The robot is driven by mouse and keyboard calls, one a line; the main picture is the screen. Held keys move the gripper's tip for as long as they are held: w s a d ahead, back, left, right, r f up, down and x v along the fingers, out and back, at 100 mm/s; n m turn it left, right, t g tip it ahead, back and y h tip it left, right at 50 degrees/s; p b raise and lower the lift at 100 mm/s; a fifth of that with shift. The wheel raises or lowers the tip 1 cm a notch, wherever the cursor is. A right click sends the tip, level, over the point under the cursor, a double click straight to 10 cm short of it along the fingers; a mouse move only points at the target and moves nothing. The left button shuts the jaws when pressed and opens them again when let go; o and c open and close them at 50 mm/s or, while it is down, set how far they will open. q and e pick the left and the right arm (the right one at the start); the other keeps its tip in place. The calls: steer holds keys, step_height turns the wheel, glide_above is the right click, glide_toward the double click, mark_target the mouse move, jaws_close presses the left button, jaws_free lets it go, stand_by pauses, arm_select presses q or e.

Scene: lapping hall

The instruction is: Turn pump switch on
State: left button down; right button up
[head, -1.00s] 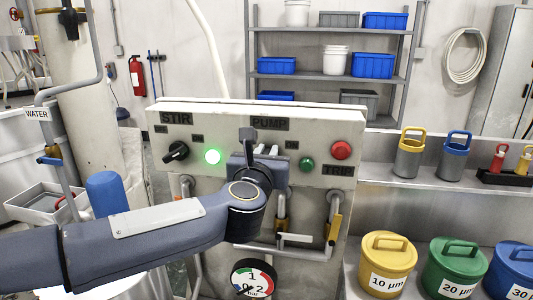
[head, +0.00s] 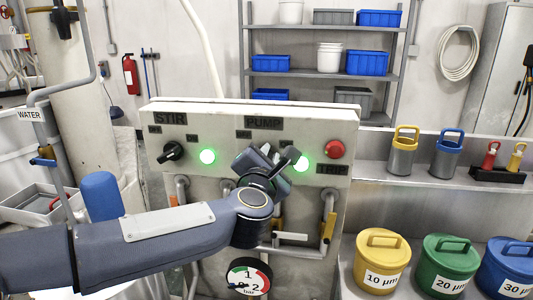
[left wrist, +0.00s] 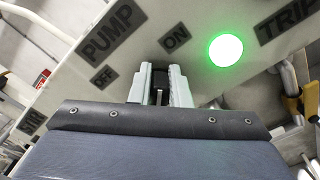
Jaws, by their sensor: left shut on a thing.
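The control panel (head: 215,122) has a PUMP label (head: 262,123) at its middle. My left gripper (head: 273,158) is at the panel below this label, tilted to the right, and hides the pump switch in the head view. In the left wrist view the fingers (left wrist: 160,86) are shut on the dark pump switch (left wrist: 160,96), of which little shows between them. The ON label (left wrist: 175,39) and OFF label (left wrist: 104,76), partly hidden, are beside the fingers. The pump lamp (head: 300,163) glows green; it also shows lit in the left wrist view (left wrist: 226,50). My right gripper is not in view.
The STIR switch (head: 171,152) and its lit green lamp (head: 207,157) are on the panel's left. A red button (head: 334,149) sits above the TRIP label. Pipes and a gauge (head: 249,279) are below. Lidded pots (head: 382,262) stand on the right.

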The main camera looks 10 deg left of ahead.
arm_select(q)
steer(key=shift+d+f+m, duration=0.1)
steer(key=shift+f+m, duration=0.05)
steer(key=shift+m, duration=0.6)
steer(key=shift+d+f+m, duration=0.1)
steer(key=shift+m, duration=0.65)
steer(key=c, duration=1.4)
jaws_free()
steer(key=shift+o, duration=0.2)
